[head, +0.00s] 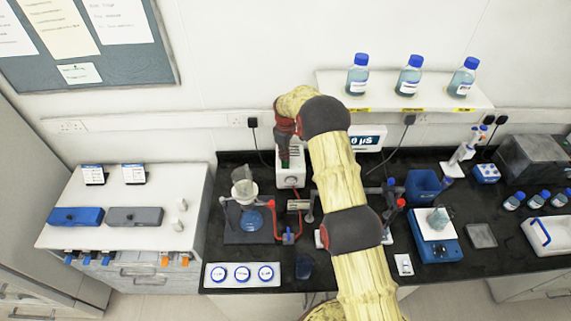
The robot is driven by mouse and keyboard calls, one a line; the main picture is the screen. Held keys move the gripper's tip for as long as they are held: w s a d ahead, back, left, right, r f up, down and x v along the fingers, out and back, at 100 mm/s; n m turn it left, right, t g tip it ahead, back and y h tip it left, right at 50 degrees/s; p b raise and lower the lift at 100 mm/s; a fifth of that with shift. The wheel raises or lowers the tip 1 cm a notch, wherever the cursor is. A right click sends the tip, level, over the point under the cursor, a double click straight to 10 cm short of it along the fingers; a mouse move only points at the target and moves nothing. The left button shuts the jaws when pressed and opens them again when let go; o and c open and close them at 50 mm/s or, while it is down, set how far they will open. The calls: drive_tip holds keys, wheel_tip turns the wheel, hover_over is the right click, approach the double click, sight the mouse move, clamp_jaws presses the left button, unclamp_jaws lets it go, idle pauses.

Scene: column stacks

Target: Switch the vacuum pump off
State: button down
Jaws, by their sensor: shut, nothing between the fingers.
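The vacuum pump looks to be the white box (291,182) at the back of the black bench, left of my arm. Red tubing runs down from near it to the filtration stand. My gripper (285,160) points down over the box's top left part. It is shut, with nothing seen held. A small green patch shows by the fingertips; I cannot tell whether it is the pump's switch or whether the fingers touch it. My wrist and forearm hide the area just right of the box.
A filter funnel on a stand (244,187) is left of the pump. A tray with round white-and-blue items (242,274) lies in front. Three blue-capped bottles (409,77) stand on the wall shelf. A blue stirrer (436,245) and blue bin (423,187) are right of my arm.

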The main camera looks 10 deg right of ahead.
drive_tip(key=shift+f+b, duration=0.3)
drive_tip(key=shift+f, duration=0.15)
drive_tip(key=shift+r, duration=0.65)
drive_tip(key=shift+r+p, duration=0.7)
drive_tip(key=shift+r, duration=2.2)
